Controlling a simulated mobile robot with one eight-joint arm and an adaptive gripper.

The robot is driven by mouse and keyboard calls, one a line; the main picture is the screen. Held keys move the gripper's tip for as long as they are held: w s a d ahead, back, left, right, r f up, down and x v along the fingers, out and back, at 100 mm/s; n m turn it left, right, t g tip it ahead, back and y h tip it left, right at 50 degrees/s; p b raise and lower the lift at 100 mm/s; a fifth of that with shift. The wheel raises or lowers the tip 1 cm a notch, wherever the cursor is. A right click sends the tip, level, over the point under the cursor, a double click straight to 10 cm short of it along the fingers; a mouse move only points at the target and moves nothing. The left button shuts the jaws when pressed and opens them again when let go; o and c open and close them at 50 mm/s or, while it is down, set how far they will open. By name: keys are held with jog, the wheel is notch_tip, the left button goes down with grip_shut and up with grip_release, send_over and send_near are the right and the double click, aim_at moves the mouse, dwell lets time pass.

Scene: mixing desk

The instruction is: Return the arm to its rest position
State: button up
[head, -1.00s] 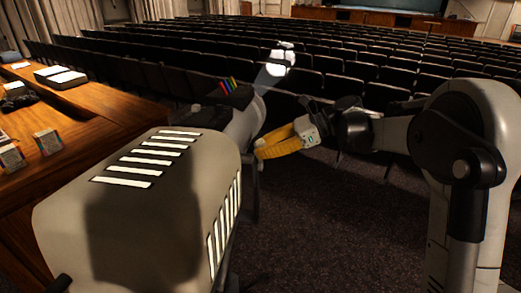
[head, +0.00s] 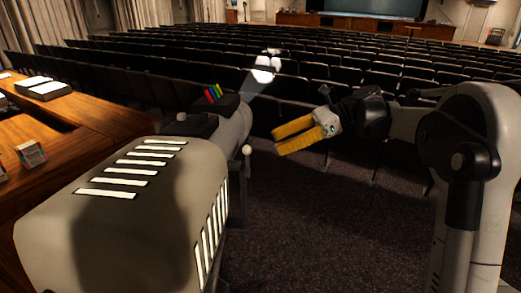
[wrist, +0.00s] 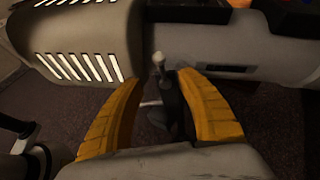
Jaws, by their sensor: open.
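My gripper (head: 280,140) is at the end of my arm, right of the grey spotlight housing (head: 130,205) in the head view. Its two yellow fingers are apart and nothing shows between them in the head view. In the wrist view my gripper (wrist: 160,95) also shows open, its fingers spread below the side of the spotlight (wrist: 215,55). A small pale-tipped lever (wrist: 158,58) on the spotlight's side shows beyond and between the fingertips. It also shows in the head view (head: 247,150), apart from the fingers.
A wooden desk (head: 75,125) stands at the left with a small box (head: 31,154) on it. A holder with coloured strips (head: 214,95) sits on the spotlight. Rows of dark seats (head: 300,65) fill the back. Open carpet (head: 310,230) lies right of the spotlight.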

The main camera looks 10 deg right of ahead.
jog(key=v, duration=0.2)
jog(key=shift+d+r, duration=0.15)
jog(key=shift+d, duration=0.1)
jog(key=s+a+f+n+t+h+b, duration=0.1)
jog(key=s+a+f+n+h+b, duration=0.3)
jog(key=s+f, duration=0.3)
jog(key=s+d+f+n+t+h+b, duration=0.2)
jog(key=s+d+f+n+h+b, duration=0.1)
jog(key=s+f, duration=0.3)
jog(key=s+d+f+n+t+h+b, duration=0.2)
jog(key=s+f+n+b, duration=0.3)
jog(key=f, duration=0.3)
jog(key=s+d+f+n+t+h+b, duration=0.2)
jog(key=s+d+f+n+h+b, duration=0.1)
jog(key=s+f+n, duration=0.3)
jog(key=shift+s+d+f+h+b, duration=0.4)
jog(key=shift+s+h+b, duration=0.25)
jog(key=shift+s, duration=0.5)
